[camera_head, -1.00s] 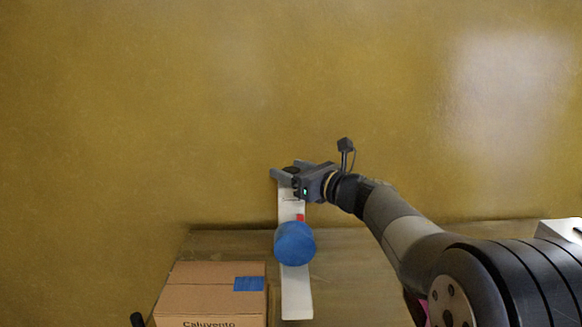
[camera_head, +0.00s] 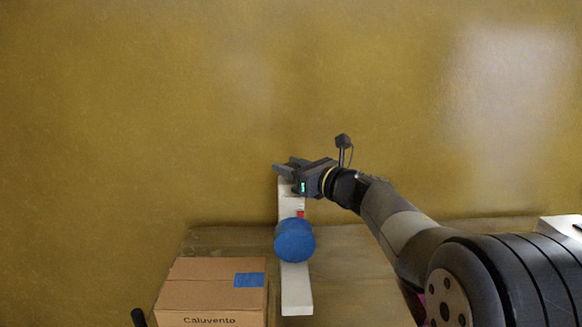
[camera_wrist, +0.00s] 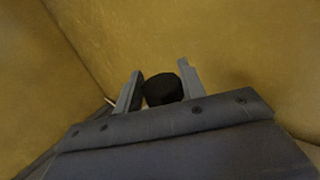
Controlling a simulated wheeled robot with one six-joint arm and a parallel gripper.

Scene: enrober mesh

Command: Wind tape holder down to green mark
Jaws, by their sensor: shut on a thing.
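A white upright post (camera_head: 297,290) stands at the table with a large blue round piece, seemingly the tape holder (camera_head: 294,241), on its front. A small red mark (camera_head: 300,214) shows on the post just above the blue piece. I see no green mark; the blue piece may hide part of the post. My gripper (camera_head: 285,166) is at the top of the post. In the wrist view, a black round knob (camera_wrist: 163,89) sits between my two grey fingers, and my gripper (camera_wrist: 160,72) is shut on it.
A cardboard box (camera_head: 212,288) with a blue label stands left of the post. The brown tabletop (camera_head: 355,245) is clear to the right of the post. A yellow wall (camera_head: 200,110) rises close behind. A white object (camera_head: 560,229) is at the far right.

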